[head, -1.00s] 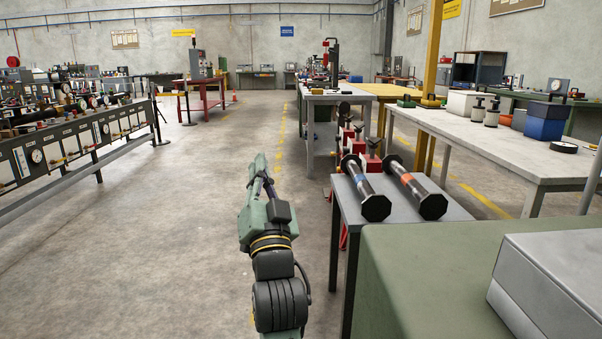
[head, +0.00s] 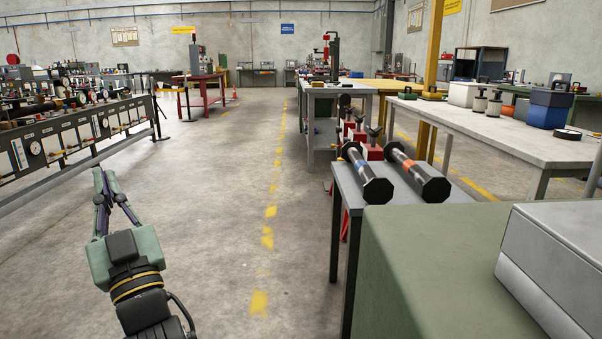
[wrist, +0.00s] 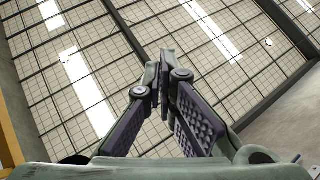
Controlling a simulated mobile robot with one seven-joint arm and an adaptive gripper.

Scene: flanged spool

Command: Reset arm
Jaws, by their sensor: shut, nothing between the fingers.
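My gripper (head: 104,178) is at the lower left of the head view, pointing up and away over bare floor. In the wrist view its two fingers (wrist: 165,68) meet at the tips, with nothing between them. Behind them that view shows the ceiling with bright light panels. Two flanged spools lie on the small grey table to the right, well apart from my gripper. One spool has a blue band (head: 364,172); the other has an orange band (head: 416,172).
The small grey table (head: 350,192) stands right of centre, with red stands (head: 370,151) behind it. A green surface with a grey box (head: 555,262) fills the lower right. A gauge bench (head: 75,140) runs along the left. The floor (head: 215,200) between is clear.

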